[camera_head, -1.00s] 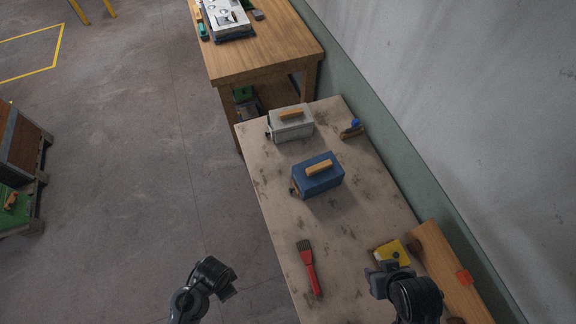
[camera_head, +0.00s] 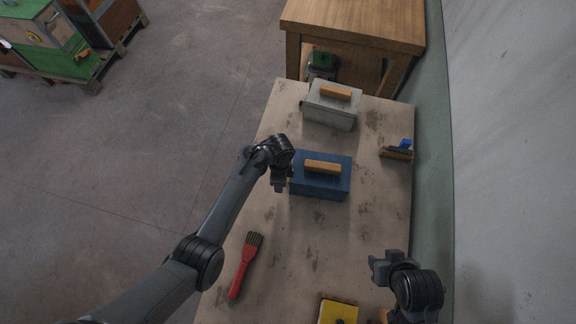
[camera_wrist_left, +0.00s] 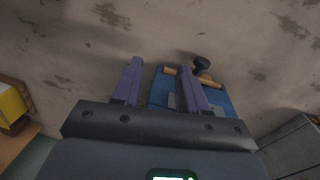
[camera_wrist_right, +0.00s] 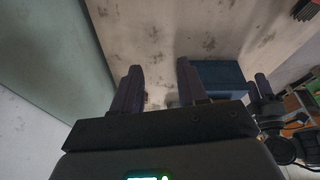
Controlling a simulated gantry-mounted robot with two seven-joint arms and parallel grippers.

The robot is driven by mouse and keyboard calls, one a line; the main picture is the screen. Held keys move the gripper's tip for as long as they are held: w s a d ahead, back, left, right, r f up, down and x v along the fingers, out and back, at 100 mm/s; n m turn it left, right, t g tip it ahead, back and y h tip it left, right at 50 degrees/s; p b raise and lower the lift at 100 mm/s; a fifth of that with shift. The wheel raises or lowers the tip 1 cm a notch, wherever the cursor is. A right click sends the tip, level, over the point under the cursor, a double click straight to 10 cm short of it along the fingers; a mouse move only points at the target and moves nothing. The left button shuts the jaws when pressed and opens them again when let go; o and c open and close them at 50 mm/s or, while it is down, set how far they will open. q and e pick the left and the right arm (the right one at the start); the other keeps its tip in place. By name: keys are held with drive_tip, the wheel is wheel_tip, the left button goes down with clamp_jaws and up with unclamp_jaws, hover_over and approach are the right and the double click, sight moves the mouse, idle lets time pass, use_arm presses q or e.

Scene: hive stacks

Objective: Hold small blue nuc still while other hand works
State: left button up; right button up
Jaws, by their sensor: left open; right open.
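The small blue nuc (camera_head: 320,187) is a blue box with a wooden bar on its lid, upright mid-table. My left gripper (camera_head: 279,184) hangs at its left side in the head view. In the left wrist view, the open fingers (camera_wrist_left: 158,84) are spread, with the blue nuc (camera_wrist_left: 218,98) behind and beside the right-hand finger; I cannot tell if they touch. My right gripper (camera_head: 378,268) is open and empty over the near right of the table, apart from the nuc. The right wrist view shows the nuc (camera_wrist_right: 218,76) beyond its open fingers (camera_wrist_right: 157,88).
A grey-white box (camera_head: 330,108) with a wooden bar stands behind the nuc. A brush (camera_head: 397,152) lies near the right edge, by the wall. A yellow item (camera_head: 338,313) is at the near edge. The middle table has free room.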

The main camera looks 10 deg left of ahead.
drive_tip(key=o, duration=0.3)
drive_tip(key=a+f+b, duration=0.1)
drive_tip(key=f, duration=0.1)
drive_tip(key=shift+s+a+f+b, duration=0.2)
drive_tip(key=shift+a+f+b, duration=0.15)
drive_tip(key=shift+a, duration=0.05)
drive_tip(key=shift+o, duration=0.3)
drive_tip(key=shift+w+d, duration=0.1)
drive_tip(key=shift+d, duration=0.15)
drive_tip(key=w+a+f+g+y, duration=0.2)
drive_tip(key=w+a+f, duration=0.2)
drive_tip(key=a+f, duration=0.55)
wheel_tip(320, 180, up, 14)
drive_tip(key=m+g+h, duration=0.2)
drive_tip(key=m, duration=1.8)
hover_over(331, 166)
use_arm(q)
drive_tip(key=w+r+t, duration=0.1)
drive_tip(key=w+r, duration=0.2)
drive_tip(key=w, duration=0.2)
drive_tip(key=shift+w+r, duration=0.25)
drive_tip(key=shift+w, duration=0.15)
use_arm(e)
drive_tip(key=shift+f, duration=5.25)
